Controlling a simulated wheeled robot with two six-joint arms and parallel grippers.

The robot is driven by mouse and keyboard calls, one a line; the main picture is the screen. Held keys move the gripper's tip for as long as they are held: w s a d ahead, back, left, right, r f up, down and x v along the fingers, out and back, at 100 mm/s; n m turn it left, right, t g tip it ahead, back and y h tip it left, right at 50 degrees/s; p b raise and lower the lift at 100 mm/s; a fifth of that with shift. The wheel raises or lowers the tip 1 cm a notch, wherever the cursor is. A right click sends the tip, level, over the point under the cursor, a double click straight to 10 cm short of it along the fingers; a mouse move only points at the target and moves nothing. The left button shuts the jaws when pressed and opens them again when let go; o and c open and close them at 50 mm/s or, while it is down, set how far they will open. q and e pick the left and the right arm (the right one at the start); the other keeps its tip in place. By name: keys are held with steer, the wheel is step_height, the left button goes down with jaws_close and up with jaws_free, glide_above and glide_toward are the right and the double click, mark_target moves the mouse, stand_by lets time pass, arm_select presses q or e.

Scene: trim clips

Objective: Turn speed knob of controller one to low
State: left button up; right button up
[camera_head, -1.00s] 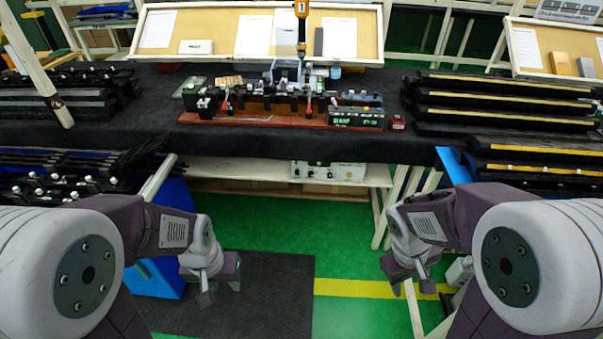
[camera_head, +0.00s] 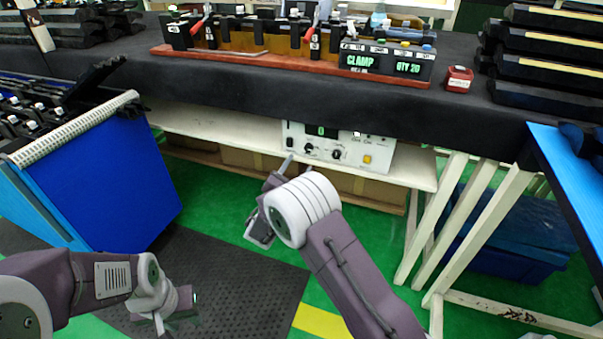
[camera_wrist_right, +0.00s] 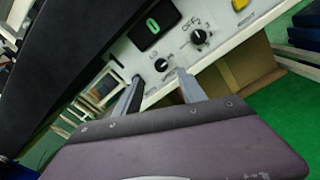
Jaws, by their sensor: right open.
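A white controller box (camera_head: 378,150) with a display reading 0 (camera_head: 322,131) sits on the shelf under the table. Its front has two black knobs, a left one (camera_head: 309,148) and a right one (camera_head: 336,154); their labels are too small to read. In the right wrist view the left knob (camera_wrist_right: 161,65) and right knob (camera_wrist_right: 199,37) both show. My right gripper (camera_head: 291,166) is open and empty, in front of and below the box. In its wrist view the fingertips (camera_wrist_right: 157,80) point at the panel near the left knob; contact cannot be told. My left gripper (camera_head: 163,318) hangs low at left, its jaws unclear.
The black-covered table edge (camera_head: 300,85) overhangs the shelf (camera_head: 210,128). A yellow button (camera_head: 367,159) is on the box's right side. Cardboard boxes (camera_head: 355,187) stand below the shelf. A blue bin (camera_head: 120,180) is at left; white table legs (camera_head: 440,230) are at right.

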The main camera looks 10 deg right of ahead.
mark_target(308, 149)
steer(key=b+x, duration=0.1)
steer(key=x, duration=0.1)
steer(key=b+x, duration=0.1)
steer(key=x, duration=0.2)
steer(key=b+x, duration=0.1)
steer(key=x, duration=0.1)
steer(key=shift+w+d+f, duration=0.2)
steer(key=shift+w+f, duration=0.15)
steer(key=shift+w+d+r, duration=0.1)
steer(key=shift+w+d, duration=0.15)
steer(key=shift+w, duration=0.15)
arm_select(q)
step_height(308, 149, down, 4)
steer(key=shift+r, duration=0.1)
arm_select(e)
jaws_close()
